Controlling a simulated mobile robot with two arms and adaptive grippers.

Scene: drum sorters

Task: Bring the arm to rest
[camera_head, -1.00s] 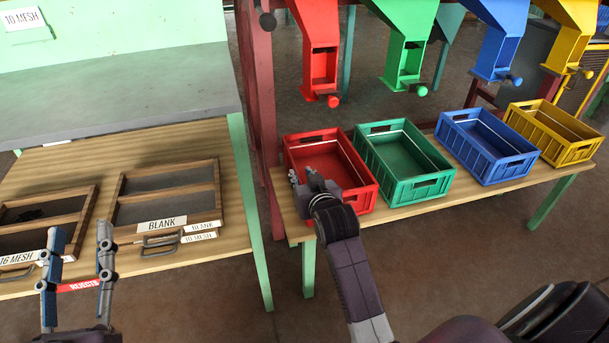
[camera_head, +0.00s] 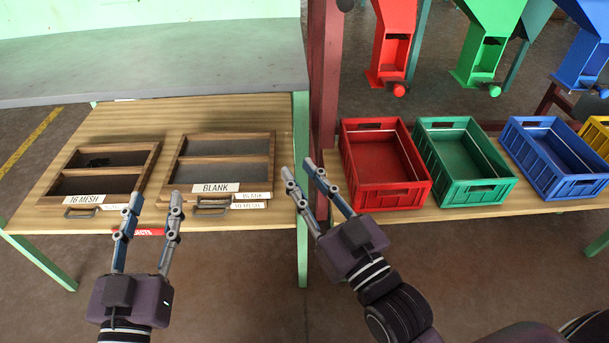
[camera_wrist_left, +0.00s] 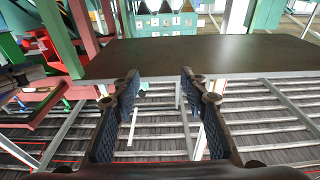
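My left gripper (camera_head: 147,218) is open and empty, in front of the wooden table's front edge at the lower left. In the left wrist view its two fingers (camera_wrist_left: 160,85) stand apart with nothing between them. My right gripper (camera_head: 306,176) is open and empty, with its fingers apart. It is in front of the gap between the wooden table and the bench with the crates.
A 16 MESH sieve tray (camera_head: 105,172) and a BLANK sieve tray (camera_head: 222,172) lie on the wooden table (camera_head: 130,115). Red (camera_head: 385,195), green (camera_head: 470,193) and blue (camera_head: 560,187) crates stand on the bench (camera_head: 460,212). Coloured chutes hang above; a red post (camera_head: 325,80) stands between.

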